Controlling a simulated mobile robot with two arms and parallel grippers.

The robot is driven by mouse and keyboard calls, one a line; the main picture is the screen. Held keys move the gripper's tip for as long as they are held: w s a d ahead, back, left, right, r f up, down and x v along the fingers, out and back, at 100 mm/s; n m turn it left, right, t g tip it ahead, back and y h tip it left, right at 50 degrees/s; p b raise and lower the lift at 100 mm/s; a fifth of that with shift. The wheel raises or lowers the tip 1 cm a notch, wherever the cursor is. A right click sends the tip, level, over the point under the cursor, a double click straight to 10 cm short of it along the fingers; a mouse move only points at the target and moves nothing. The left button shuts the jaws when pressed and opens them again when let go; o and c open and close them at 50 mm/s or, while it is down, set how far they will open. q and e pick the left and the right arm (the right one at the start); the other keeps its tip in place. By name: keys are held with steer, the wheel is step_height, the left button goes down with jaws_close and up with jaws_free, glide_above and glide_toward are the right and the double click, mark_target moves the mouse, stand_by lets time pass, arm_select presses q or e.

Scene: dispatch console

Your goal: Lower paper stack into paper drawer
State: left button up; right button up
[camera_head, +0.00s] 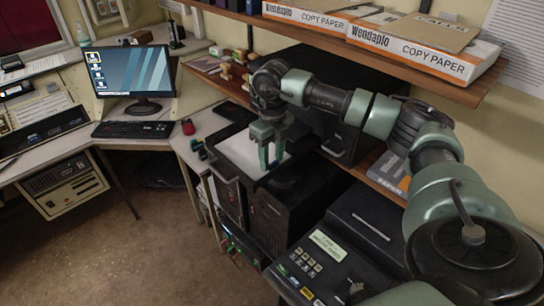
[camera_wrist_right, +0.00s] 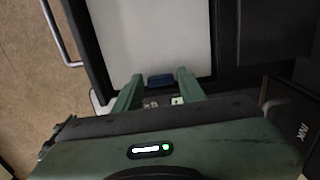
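The white paper stack (camera_head: 240,152) lies flat within the dark rim of the paper drawer (camera_head: 213,157), below the shelf. In the right wrist view the paper (camera_wrist_right: 150,40) fills the upper middle, with the dark drawer wall (camera_wrist_right: 88,50) along its left side. I cannot tell how deep the paper sits. My right gripper (camera_head: 272,165) points down at the near right part of the paper. Its fingers (camera_wrist_right: 158,82) are spread at the paper's near edge, with nothing seen clamped between them. My left gripper is not in view.
A shelf (camera_head: 350,50) with copy paper boxes (camera_head: 420,55) overhangs the right arm. A black keypad machine (camera_head: 330,250) stands in front. A monitor (camera_head: 130,72) and keyboard (camera_head: 132,129) are on the left desk. The carpet (camera_head: 150,240) is clear.

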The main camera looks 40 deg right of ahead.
steer(key=shift+o, duration=1)
step_height(320, 180, up, 6)
steer(key=shift+r+b, duration=0.25)
steer(key=shift+b, duration=0.9)
steer(key=shift+r, duration=0.7)
steer(key=shift+s+f, duration=0.1)
